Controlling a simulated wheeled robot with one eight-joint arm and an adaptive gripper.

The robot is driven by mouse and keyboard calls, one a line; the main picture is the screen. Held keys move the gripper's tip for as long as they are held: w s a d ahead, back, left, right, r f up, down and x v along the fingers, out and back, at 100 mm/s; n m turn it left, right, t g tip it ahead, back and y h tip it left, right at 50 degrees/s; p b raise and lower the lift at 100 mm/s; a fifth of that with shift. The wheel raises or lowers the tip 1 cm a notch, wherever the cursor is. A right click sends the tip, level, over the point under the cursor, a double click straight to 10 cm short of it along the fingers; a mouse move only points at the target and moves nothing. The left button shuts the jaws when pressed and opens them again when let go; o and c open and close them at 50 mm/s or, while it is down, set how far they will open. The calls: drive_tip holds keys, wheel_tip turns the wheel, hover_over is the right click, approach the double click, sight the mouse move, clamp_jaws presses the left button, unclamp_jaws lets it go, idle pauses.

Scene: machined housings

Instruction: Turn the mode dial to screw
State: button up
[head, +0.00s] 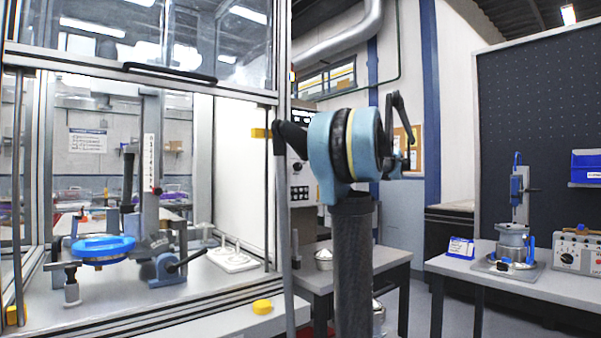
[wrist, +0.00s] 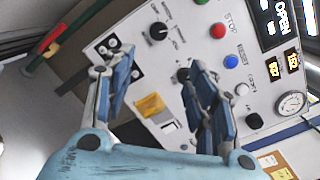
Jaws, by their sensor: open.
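A light control panel (wrist: 205,50) fills much of the wrist view, tilted in the picture. It carries several black knobs, one with a pale pointer (wrist: 158,30) at the upper middle and another (wrist: 254,121) at the lower right. A further dark knob (wrist: 183,74) is partly hidden by the right finger. I cannot read their labels, so I cannot tell which is the mode dial. My gripper (wrist: 157,72) is open and empty, its two blue-and-grey fingers spread in front of the panel. In the head view my arm hides part of the panel (head: 299,190).
The panel also has a red button (wrist: 217,31), a blue button (wrist: 231,61), a gauge (wrist: 291,103) and a display (wrist: 281,16) reading OPEN. A glazed enclosure (head: 283,60) stands left of my arm. A table (head: 490,275) with a fixture stands at right.

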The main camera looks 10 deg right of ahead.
sight(300, 167)
drive_tip(key=x, duration=1.7)
drive_tip(key=shift+a+f, duration=0.1)
drive_tip(key=shift+a, duration=0.2)
drive_tip(key=shift+s, duration=0.1)
drive_tip(key=c, duration=1.1)
